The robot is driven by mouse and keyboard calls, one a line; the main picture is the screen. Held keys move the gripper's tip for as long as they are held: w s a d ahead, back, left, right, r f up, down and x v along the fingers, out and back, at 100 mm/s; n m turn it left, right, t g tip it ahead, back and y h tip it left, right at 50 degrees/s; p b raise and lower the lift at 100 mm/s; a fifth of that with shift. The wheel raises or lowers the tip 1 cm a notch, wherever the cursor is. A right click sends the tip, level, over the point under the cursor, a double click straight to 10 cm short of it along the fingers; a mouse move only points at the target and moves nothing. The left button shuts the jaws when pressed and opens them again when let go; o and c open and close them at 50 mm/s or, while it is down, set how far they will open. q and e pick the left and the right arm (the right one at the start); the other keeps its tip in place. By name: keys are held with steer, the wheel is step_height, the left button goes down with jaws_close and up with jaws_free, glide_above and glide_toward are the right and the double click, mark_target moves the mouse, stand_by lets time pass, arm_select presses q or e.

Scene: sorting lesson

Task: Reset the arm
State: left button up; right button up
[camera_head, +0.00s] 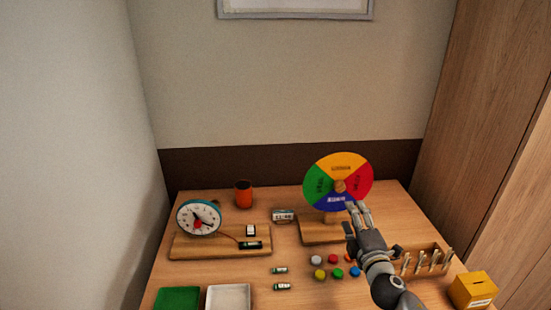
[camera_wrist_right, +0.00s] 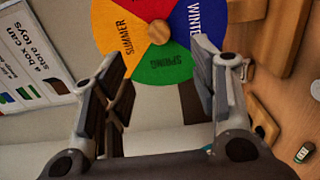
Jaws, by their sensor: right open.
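My right gripper (camera_head: 358,210) is open and empty, raised over the right part of the table in the head view. Its fingertips are close in the picture to the lower edge of the season wheel (camera_head: 322,178); I cannot tell whether they touch. In the right wrist view, the two fingers (camera_wrist_right: 157,85) stand wide apart with nothing between them. The wheel also shows there (camera_wrist_right: 165,68), beyond the fingers, with its red, yellow, green and blue sectors. My left gripper is in neither view.
On the table (camera_head: 200,270) stand a clock (camera_head: 186,222) on a wooden base, an orange cup (camera_head: 243,196), batteries (camera_head: 281,287), coloured buttons (camera_head: 320,274), a peg rack (camera_head: 437,262) and a yellow box (camera_head: 473,289). Green (camera_head: 177,298) and white (camera_head: 228,297) trays lie at the front left.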

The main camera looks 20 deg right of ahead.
steer(key=s+a+f+m+g, duration=0.2)
steer(key=s+f+m, duration=0.1)
steer(key=s+f, duration=0.1)
steer(key=s+a+f+m+g, duration=0.3)
steer(key=s+f, duration=0.1)
steer(key=s, duration=0.2)
steer(key=s+a+f+m+g, duration=0.3)
steer(key=s+f+m, duration=0.1)
steer(key=shift+s, duration=0.4)
steer(key=s+a+f+m+g+y, duration=0.2)
steer(key=s+a+g, duration=0.1)
steer(key=s+a, duration=0.4)
steer(key=s+a+f+m+g+y, duration=0.1)
steer(key=s+a+g+y, duration=0.2)
steer(key=s, duration=0.6)
step_height(320, 180, down, 26)
steer(key=s+a+g, duration=0.1)
steer(key=s+a, duration=0.1)
steer(key=s+d+f+g+h, duration=0.1)
steer(key=s+d+f, duration=0.2)
steer(key=s+f, duration=1.3)
steer(key=shift+s+d+f+g, duration=0.2)
steer(key=shift+s+f+g, duration=0.1)
